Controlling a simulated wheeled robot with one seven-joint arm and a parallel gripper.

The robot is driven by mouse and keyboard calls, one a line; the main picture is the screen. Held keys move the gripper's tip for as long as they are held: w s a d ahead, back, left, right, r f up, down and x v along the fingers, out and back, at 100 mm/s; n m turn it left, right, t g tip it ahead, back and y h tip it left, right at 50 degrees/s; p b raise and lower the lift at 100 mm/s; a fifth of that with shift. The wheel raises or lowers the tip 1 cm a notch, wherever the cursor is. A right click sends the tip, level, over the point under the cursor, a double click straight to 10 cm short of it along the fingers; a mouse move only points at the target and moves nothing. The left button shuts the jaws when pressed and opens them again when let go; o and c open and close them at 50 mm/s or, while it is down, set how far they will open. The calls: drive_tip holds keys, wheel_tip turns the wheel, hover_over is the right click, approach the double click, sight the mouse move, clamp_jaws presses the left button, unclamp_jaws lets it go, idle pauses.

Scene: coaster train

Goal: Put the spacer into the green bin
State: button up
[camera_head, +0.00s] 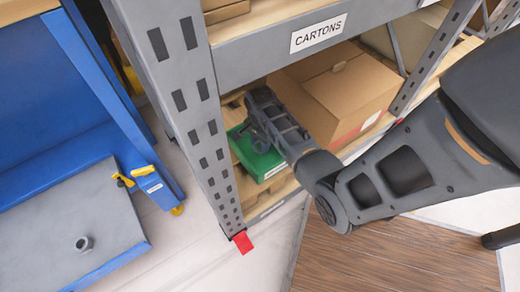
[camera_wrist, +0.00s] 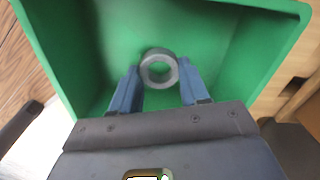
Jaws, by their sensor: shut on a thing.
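The green bin (camera_head: 275,163) sits on the lower shelf of the rack, left of a cardboard carton. My gripper (camera_head: 256,137) reaches over it in the head view. In the wrist view the green bin (camera_wrist: 270,52) fills most of the picture, with its walls around the fingers. My gripper (camera_wrist: 159,78) is shut on the spacer (camera_wrist: 159,55), a grey ring between the two blue-grey fingertips. The spacer appears over the bin's interior; I cannot tell how high above the floor. In the head view my gripper and arm hide the spacer and part of the bin.
A rack upright (camera_head: 190,90) stands left of the bin, and a shelf beam with a CARTONS label (camera_head: 318,33) runs above. The large carton (camera_head: 345,88) is close on the right. A blue cart (camera_head: 60,215) holds another small grey ring (camera_head: 84,243).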

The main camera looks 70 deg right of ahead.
drive_tip(key=shift+f+b, duration=0.7)
drive_tip(key=shift+f, duration=1.05)
drive_tip(key=shift+f, duration=0.1)
drive_tip(key=o, duration=1.1)
drive_tip(key=shift+o, duration=0.2)
wheel_tip(320, 180, up, 12)
drive_tip(key=p, duration=0.4)
drive_tip(key=shift+p, duration=0.35)
drive_tip(key=shift+s, duration=0.1)
